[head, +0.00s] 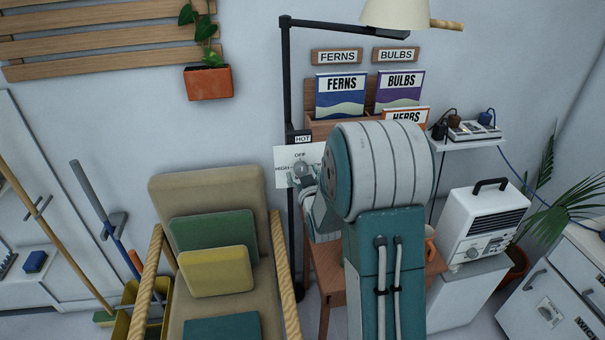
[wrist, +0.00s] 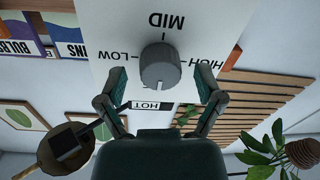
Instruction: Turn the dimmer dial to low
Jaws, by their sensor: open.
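The dimmer dial (wrist: 160,68) is a round grey knob on a white plate (wrist: 112,22), centred in the upside-down wrist view. The plate shows MID above the dial, LOW to its left and HIGH to its right. My gripper (wrist: 161,78) is open, with one finger on each side of the dial and visible gaps between. I cannot tell which mark the dial points to. In the head view the dial (head: 303,168) and its plate (head: 283,157) show OFF at top and HIGH at left. My gripper (head: 318,188) is beside the dial there, and my arm hides the plate's right side.
A black lamp post (head: 287,85) with a HOT label (head: 302,139) stands at the plate. A cushioned chair (head: 205,185) is at left. A wooden rack (head: 318,128) with seed packets is behind my arm. A white heater (head: 484,225) stands at right.

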